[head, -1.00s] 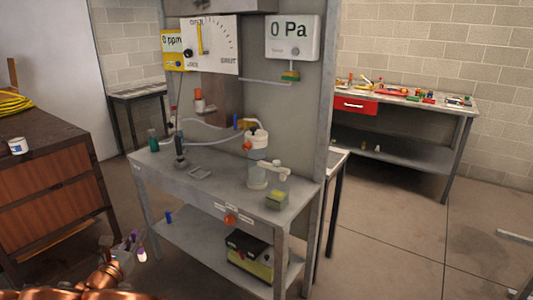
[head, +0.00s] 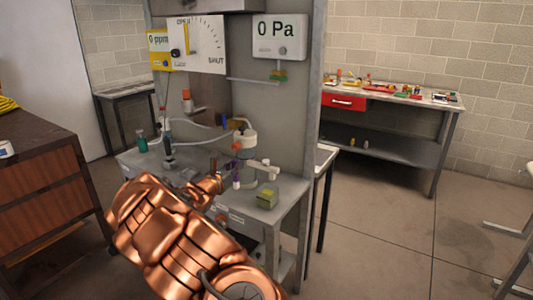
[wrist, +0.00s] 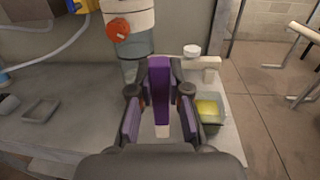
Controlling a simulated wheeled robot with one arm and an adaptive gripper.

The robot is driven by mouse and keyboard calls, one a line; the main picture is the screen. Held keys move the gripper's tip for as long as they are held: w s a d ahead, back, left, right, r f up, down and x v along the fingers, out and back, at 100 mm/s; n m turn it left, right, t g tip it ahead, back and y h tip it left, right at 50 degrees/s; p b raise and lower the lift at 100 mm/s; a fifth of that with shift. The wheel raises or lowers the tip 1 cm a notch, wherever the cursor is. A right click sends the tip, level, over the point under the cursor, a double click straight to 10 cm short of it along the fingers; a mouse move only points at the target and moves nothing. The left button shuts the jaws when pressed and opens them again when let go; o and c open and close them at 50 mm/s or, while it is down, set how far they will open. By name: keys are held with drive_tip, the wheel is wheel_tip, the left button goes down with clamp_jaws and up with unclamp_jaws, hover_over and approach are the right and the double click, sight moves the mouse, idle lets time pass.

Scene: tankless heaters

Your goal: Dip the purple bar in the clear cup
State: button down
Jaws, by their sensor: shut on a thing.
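In the head view my gripper (head: 226,175) is over the bench front, and the bar (head: 236,170) shows small there. A greyish see-through vessel (head: 249,174) stands under a white canister, just behind the bar. A clear-walled container with a yellow block (wrist: 208,108) is to the right. I cannot tell surely which is the clear cup.
The white canister (head: 245,140) has an orange knob and hoses. A white bracket (wrist: 208,62) is near the vessel. A grey tray (wrist: 41,108) lies at left on the bench.

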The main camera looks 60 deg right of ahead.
wheel_tip(320, 180, up, 3)
drive_tip(key=m+g, duration=0.1)
drive_tip(key=g, duration=0.1)
hover_over(271, 178)
drive_tip(key=a, duration=0.4)
drive_tip(key=d, duration=0.1)
drive_tip(key=shift+f+b, duration=3.5)
drive_tip(key=shift+f, duration=2.15)
wheel_tip(271, 178, up, 10)
drive_tip(key=p, duration=0.6)
